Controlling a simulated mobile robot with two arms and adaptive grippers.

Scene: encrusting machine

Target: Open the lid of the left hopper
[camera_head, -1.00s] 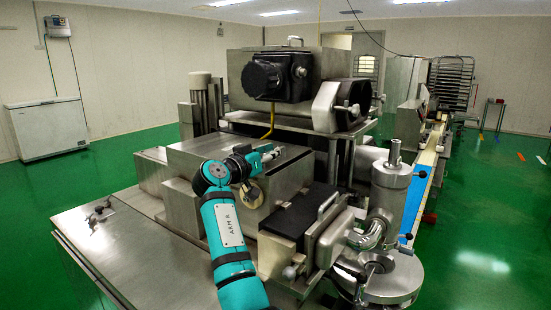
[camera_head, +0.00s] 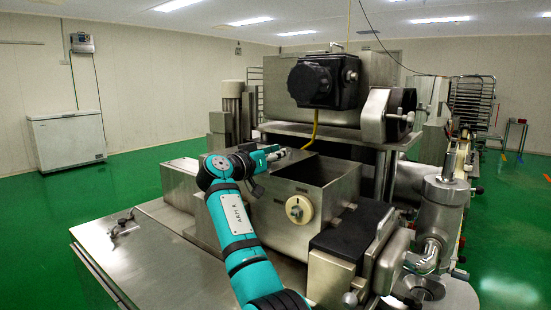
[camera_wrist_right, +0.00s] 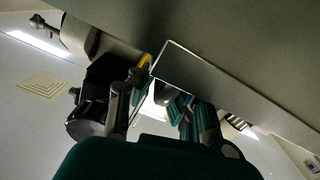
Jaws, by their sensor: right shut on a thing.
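The left hopper (camera_head: 285,225) is a steel box with a pale round fitting (camera_head: 299,209) on its front. Its top is open at the right, and I see down into its bare metal inside. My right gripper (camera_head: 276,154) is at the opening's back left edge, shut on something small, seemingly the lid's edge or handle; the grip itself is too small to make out. In the right wrist view a broad grey metal plate (camera_wrist_right: 240,45), likely the lid, fills the top, with the gripper fingers (camera_wrist_right: 160,100) beside its edge. My left gripper is out of view.
A steel unit with a black motor block (camera_head: 325,80) stands behind the hopper, a yellow hose (camera_head: 314,130) hanging from it. A black-topped box (camera_head: 350,232) with a handle is at front right. The steel table (camera_head: 140,240) at left is mostly bare.

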